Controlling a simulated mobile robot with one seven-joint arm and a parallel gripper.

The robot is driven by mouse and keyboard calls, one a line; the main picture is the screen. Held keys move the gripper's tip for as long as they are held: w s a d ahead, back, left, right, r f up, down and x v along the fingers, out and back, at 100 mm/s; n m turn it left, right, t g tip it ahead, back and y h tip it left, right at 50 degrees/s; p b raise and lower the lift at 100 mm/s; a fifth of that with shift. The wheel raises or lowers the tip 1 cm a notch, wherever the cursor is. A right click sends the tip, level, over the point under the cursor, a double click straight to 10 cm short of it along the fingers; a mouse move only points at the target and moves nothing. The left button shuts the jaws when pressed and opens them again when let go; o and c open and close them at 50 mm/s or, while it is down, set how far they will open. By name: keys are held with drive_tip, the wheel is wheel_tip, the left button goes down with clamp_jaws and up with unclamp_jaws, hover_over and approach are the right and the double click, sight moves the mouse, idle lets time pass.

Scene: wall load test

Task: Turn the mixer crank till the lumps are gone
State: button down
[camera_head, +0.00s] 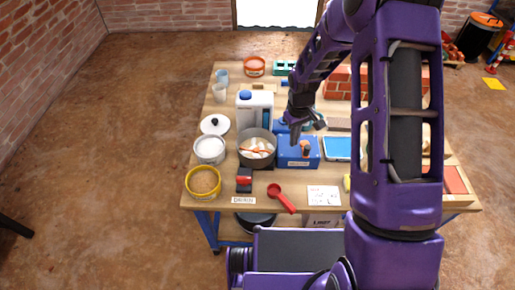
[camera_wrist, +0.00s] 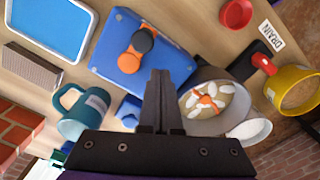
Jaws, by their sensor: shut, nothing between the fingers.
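The mixer is a blue box (camera_head: 298,152) near the table's middle, with an orange crank (camera_wrist: 132,55) on top that has a dark knob (camera_wrist: 143,39). The grey pot (camera_head: 244,157) stands just left of it in the head view. In the wrist view the pot (camera_wrist: 190,125) holds white mix with several pale lumps (camera_wrist: 195,101) and an orange paddle (camera_wrist: 207,103). My gripper (camera_head: 297,134) is over the back part of the blue box, apart from the crank. Its fingers (camera_wrist: 160,76) are together and empty in the wrist view.
A white jug (camera_head: 255,110) stands behind the pot. A white tub (camera_head: 209,149), a yellow tub (camera_head: 203,182) and a red-handled drain part (camera_head: 244,180) are left and in front. A teal mug (camera_wrist: 82,108) and bricks (camera_wrist: 18,125) are near my gripper. A red scoop (camera_head: 281,197) lies in front.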

drive_tip(key=shift+f, duration=1.25)
drive_tip(key=shift+r, duration=0.75)
drive_tip(key=shift+s+d, duration=0.1)
idle(0.5)
